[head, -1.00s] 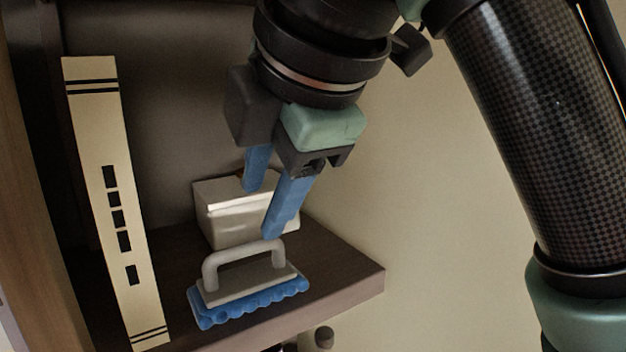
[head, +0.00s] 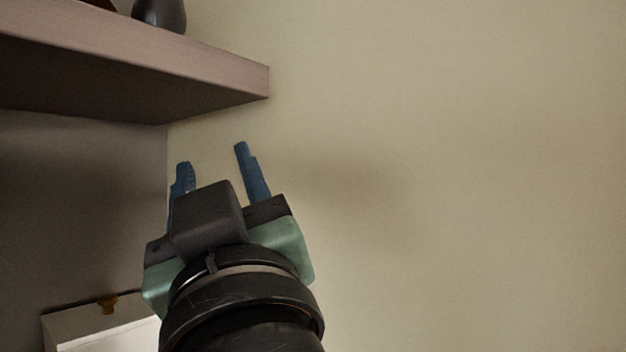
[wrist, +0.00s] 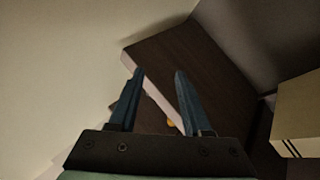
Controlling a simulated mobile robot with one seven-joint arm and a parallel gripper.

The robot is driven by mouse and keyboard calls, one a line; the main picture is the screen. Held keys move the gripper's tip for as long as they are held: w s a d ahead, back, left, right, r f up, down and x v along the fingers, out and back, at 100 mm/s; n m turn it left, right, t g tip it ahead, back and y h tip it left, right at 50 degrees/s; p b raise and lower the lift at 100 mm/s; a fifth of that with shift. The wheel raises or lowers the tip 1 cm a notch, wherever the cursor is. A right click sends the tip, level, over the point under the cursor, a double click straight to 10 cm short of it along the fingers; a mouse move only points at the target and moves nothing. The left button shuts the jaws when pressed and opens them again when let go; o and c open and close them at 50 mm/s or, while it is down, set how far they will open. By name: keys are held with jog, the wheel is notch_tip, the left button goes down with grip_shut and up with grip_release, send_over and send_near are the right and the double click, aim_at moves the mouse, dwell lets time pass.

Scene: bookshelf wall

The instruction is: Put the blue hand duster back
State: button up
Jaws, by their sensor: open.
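The blue hand duster does not show in either current view. My gripper (head: 212,155) points upward in the head view, with its two blue fingers spread and nothing between them. It is below and to the right of the underside of a brown shelf board (head: 215,98), in front of the bare wall. The wrist view also shows my gripper (wrist: 159,73) open and empty, with a dark shelf board (wrist: 200,65) beyond the fingers.
A dark vase (head: 162,14) stands on the upper shelf. A cream book-like block (wrist: 298,110) with dark stripes is at the right. The wall (head: 450,150) on the right is clear.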

jog(key=s+d+m+t+h, duration=0.5)
jog(key=s+d+m+h, duration=0.1)
jog(key=d+m+h, duration=0.2)
jog(key=shift+s+f+m+h, duration=0.25)
jog(key=shift+s+m+h, duration=0.1)
jog(key=shift+m+h, duration=0.3)
notch_tip(320, 180, down, 11)
jog(key=b, duration=1)
jog(key=shift+r, duration=0.15)
